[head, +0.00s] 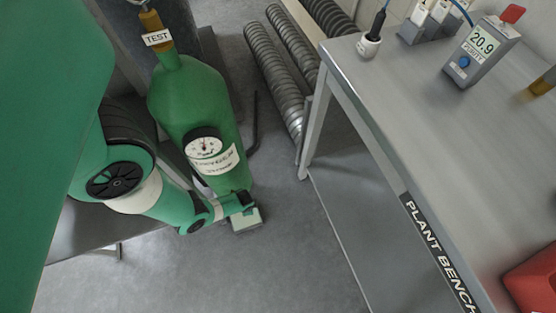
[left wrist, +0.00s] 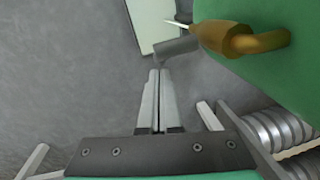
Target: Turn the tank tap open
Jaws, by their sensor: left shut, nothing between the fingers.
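The green oxygen tank (head: 190,100) stands on the floor at left centre in the head view, with a dial gauge (head: 204,144) on its front. My left gripper (head: 243,198) is low beside the tank's base, its fingers hard to make out there. In the left wrist view its fingers (left wrist: 158,72) are shut together and empty. A brass tap (left wrist: 235,40) projects from the green tank surface (left wrist: 300,70) at upper right there. A grey cylindrical piece (left wrist: 177,48) at its end lies just past the fingertips; I cannot tell whether they touch. My right gripper is in neither view.
A brass fitting (head: 151,20) with a TEST tag (head: 157,38) tops the tank. A pale box (head: 247,221) sits below my left gripper. The plant bench (head: 420,120) stands at right, with a purity meter (head: 482,52). Ribbed hoses (head: 273,75) lie behind. Floor in front is clear.

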